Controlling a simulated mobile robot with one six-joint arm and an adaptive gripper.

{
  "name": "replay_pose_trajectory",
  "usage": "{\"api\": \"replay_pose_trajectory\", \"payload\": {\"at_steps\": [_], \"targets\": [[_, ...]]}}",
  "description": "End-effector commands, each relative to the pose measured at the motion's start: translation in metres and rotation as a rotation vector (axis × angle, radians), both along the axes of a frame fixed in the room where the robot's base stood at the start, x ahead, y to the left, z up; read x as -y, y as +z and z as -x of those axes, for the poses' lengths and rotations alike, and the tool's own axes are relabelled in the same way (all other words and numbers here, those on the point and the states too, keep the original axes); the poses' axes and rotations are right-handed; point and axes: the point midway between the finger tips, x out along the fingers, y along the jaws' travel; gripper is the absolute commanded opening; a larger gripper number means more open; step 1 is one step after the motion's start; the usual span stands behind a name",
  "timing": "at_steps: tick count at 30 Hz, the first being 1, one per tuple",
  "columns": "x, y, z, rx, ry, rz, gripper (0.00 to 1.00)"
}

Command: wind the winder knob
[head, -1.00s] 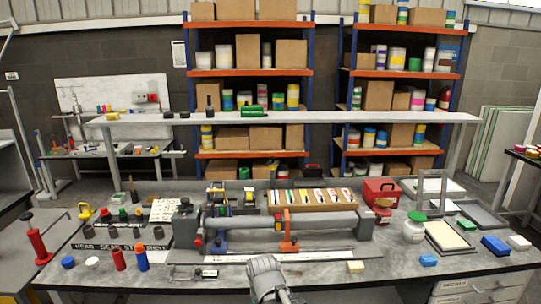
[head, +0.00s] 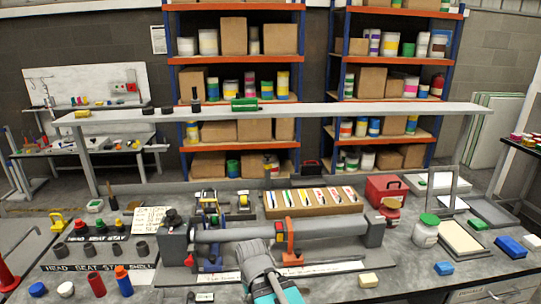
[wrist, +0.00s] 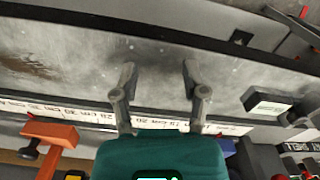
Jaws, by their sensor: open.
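The winder is a long grey tube (head: 240,232) between two dark end blocks on the bench. A dark round knob (head: 172,214) tops its left end block (head: 172,250); I cannot tell whether this is the winder knob. In the wrist view, a small grey fitting (wrist: 297,116) sits by a white-labelled block (wrist: 268,104) on the right, near a "TENS WIND" label (wrist: 299,146). My gripper (wrist: 158,70) is open and empty, with bare bench between its fingers, apart from these parts. In the head view my wrist hides its fingers.
An orange clamp (head: 290,240) stands at the tube, and a ruler strip (head: 320,269) lies in front. Red and blue bottles (head: 123,280) stand at the front left. A divided tray (head: 312,212) lies behind the tube.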

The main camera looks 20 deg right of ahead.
Motion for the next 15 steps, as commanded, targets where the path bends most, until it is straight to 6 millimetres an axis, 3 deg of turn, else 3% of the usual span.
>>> {"api": "replay_pose_trajectory", "payload": {"at_steps": [9,10,13,15], "targets": [[0.0,0.0,0.0001,0.0,0.0,0.0,0.57],[0.0,0.0,0.0001,0.0,0.0,0.0,0.59],[-0.0003,0.0004,-0.001,0.003,-0.004,-0.003,0.78],[-0.0012,0.0013,-0.004,0.014,-0.015,-0.013,0.81]]}}
